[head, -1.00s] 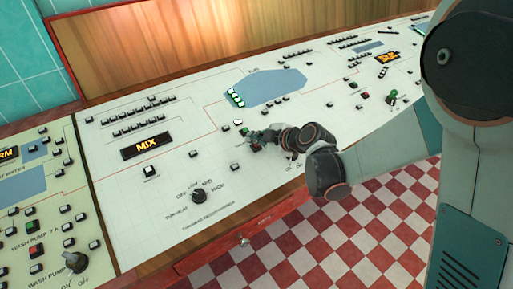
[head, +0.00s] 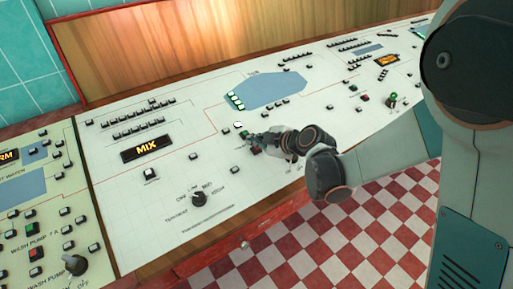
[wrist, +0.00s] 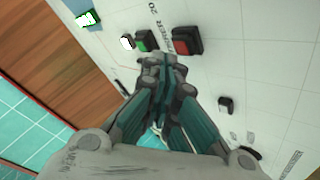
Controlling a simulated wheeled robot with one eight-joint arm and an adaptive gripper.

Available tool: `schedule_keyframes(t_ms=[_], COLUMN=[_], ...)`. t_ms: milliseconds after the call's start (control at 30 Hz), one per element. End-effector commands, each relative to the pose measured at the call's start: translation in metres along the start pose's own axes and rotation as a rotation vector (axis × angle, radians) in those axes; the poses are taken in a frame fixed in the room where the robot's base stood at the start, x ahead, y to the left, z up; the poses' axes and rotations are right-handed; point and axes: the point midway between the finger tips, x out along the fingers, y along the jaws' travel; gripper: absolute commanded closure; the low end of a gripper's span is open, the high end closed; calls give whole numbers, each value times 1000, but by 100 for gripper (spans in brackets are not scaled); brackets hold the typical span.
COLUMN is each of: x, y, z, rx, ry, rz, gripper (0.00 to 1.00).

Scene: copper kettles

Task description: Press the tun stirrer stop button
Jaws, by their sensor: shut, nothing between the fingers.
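A red square button (wrist: 186,41) stands in the wrist view on the pale panel, beside a green button (wrist: 146,40) and a small white lit lamp (wrist: 127,41). Printed lettering next to them is only partly readable. My gripper (wrist: 163,62) is shut and empty. Its fingertips show just below the gap between the green and red buttons; I cannot tell whether they touch either one. In the head view my gripper (head: 256,140) is low over the middle of the panel and largely hides these buttons.
A wooden backboard (head: 200,40) rises behind. Red and white floor tiles (head: 300,250) lie in front.

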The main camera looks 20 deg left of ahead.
Motion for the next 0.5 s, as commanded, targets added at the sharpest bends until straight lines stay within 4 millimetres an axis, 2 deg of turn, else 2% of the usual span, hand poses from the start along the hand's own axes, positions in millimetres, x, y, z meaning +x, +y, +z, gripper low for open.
schedule_keyframes(t_ms=[500], x=[6], y=[-5], z=[4], rx=[0], ry=[0], rz=[0], gripper=[100])
